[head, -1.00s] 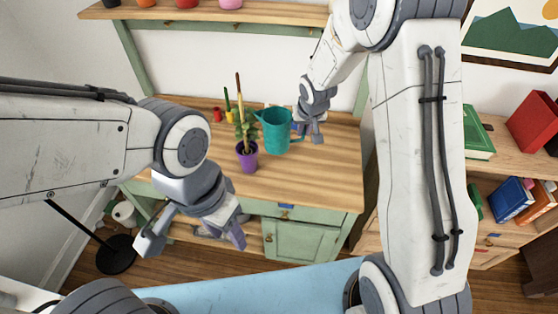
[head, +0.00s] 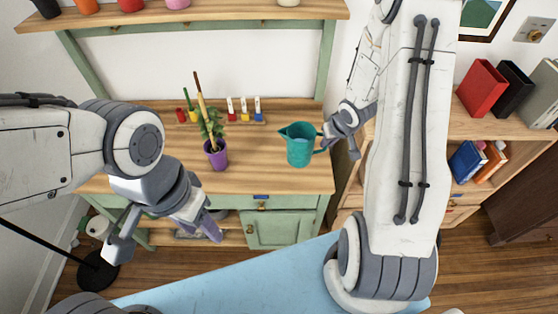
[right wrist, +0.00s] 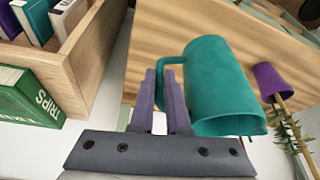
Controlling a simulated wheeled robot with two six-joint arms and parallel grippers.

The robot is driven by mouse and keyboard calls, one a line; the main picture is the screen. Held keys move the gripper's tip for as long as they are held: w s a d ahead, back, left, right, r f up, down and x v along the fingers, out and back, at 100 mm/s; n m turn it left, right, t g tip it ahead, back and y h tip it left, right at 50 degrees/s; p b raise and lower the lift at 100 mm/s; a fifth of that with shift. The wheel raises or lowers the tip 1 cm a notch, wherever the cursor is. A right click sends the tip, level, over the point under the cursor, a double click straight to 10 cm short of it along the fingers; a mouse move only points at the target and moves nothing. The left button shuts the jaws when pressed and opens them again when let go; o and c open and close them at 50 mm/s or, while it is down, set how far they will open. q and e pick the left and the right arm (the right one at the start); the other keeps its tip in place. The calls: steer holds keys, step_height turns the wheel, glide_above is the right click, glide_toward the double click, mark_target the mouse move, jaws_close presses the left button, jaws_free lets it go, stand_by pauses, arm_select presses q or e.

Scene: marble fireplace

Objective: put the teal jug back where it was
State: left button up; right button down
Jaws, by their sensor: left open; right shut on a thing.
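The teal jug (head: 299,146) is at the right part of the wooden bench top, with its spout to the left and its handle to the right. My right gripper (head: 342,142) is at the handle side; in the right wrist view its fingers (right wrist: 163,105) are shut on the handle of the jug (right wrist: 220,88). I cannot tell whether the jug's base touches the bench top. My left gripper (head: 165,232) is open and empty, in front of the bench and low on the left.
A purple pot (head: 216,157) with a plant stands left of the jug. Small coloured bottles (head: 245,110) stand behind. A shelf of pots (head: 215,13) runs above. A bookcase (head: 500,125) with books is on the right. The bench's front middle is clear.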

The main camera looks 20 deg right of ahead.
mark_target(303, 141)
steer(key=w+a+f+b, duration=0.1)
steer(key=w+f, duration=0.1)
steer(key=w+a+f+b, duration=0.1)
steer(key=w+f, duration=0.1)
steer(key=w, duration=0.1)
steer(key=w+a+f, duration=0.2)
steer(key=w+f, duration=0.1)
steer(key=shift+w+b, duration=0.2)
steer(key=shift+b, duration=0.2)
steer(key=shift+a+f, duration=0.1)
steer(key=shift+f, duration=0.1)
steer(key=shift+w+f+b, duration=0.1)
steer(key=shift+f+b, duration=0.55)
steer(key=shift+f, duration=1.2)
steer(key=shift+f, duration=0.15)
steer(key=c, duration=0.9)
jaws_free()
